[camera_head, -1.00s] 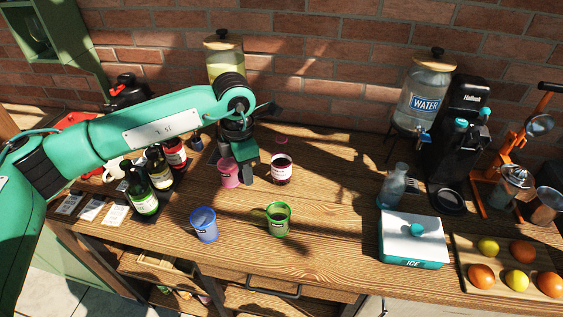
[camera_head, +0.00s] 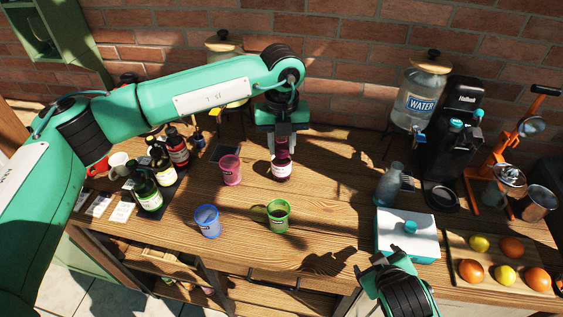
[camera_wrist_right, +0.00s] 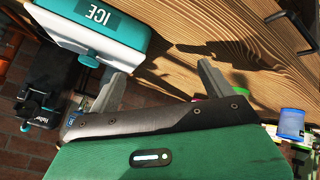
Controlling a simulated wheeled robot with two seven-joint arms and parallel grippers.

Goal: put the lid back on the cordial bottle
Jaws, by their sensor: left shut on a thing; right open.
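The cordial bottle (camera_head: 281,171), a dark red jar with a white label, stands upright on the wooden table in the head view. My left gripper (camera_head: 282,150) is directly over it, fingers pointing down. It is shut on a small pinkish-red lid (camera_head: 282,156), partly hidden between the fingers. The lid is at or just above the bottle's mouth; I cannot tell whether they touch. My right gripper (camera_wrist_right: 162,80) is open and empty in the right wrist view, near the ice box.
A pink cup (camera_head: 231,170) stands close left of the bottle. A green cup (camera_head: 278,215) and blue cup (camera_head: 207,221) stand in front. Several bottles (camera_head: 160,165) are at left. The ice box (camera_head: 405,234) and a glass carafe (camera_head: 390,185) are at right.

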